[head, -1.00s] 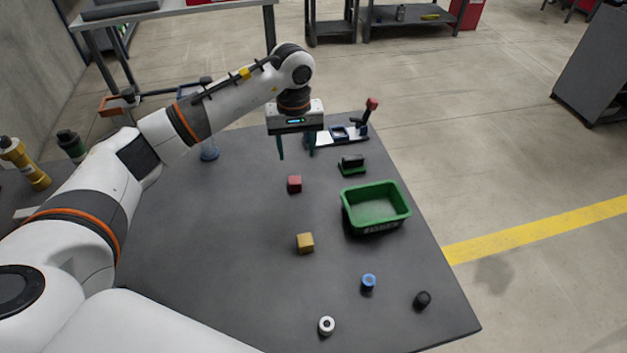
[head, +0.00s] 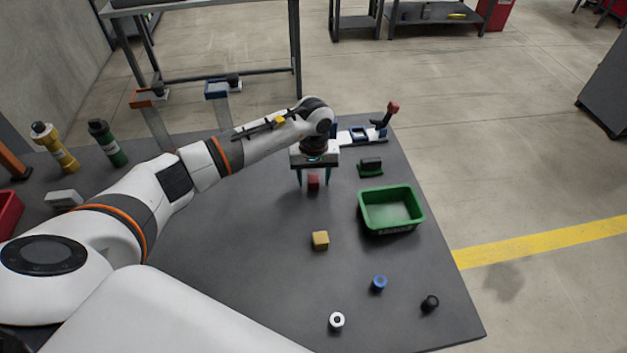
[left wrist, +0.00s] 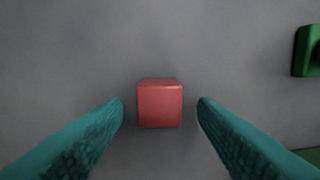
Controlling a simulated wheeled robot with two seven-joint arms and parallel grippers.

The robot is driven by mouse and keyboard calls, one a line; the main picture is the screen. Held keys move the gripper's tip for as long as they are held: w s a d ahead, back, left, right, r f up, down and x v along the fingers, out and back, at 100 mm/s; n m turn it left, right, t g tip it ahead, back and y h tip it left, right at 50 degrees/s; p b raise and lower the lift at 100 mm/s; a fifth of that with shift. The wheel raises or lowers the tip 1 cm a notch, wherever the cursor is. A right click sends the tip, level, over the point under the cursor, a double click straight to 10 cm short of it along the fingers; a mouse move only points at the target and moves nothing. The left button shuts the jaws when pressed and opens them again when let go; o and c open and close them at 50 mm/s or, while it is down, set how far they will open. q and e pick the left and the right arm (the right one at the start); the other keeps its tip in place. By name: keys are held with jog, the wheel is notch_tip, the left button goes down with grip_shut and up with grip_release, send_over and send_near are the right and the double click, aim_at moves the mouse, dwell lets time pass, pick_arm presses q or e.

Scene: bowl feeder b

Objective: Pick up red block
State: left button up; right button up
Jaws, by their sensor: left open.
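The red block (head: 313,182) sits on the dark grey table, under my left gripper (head: 314,181). In the left wrist view the red block (left wrist: 160,104) lies between the two teal fingertips of the left gripper (left wrist: 161,108), with a gap on each side. The fingers are open and do not touch it. My right gripper is in neither view.
A green bin (head: 391,210) stands to the right of the block. A yellow block (head: 320,240) lies nearer, with a blue part (head: 379,284), a black part (head: 430,303) and a white ring (head: 336,320). A small green-and-black part (head: 370,167) sits behind the bin.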

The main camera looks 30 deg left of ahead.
pick_arm(q)
jog(key=shift+c, duration=0.5)
jog(key=c, duration=0.9)
jog(key=shift+c, duration=0.2)
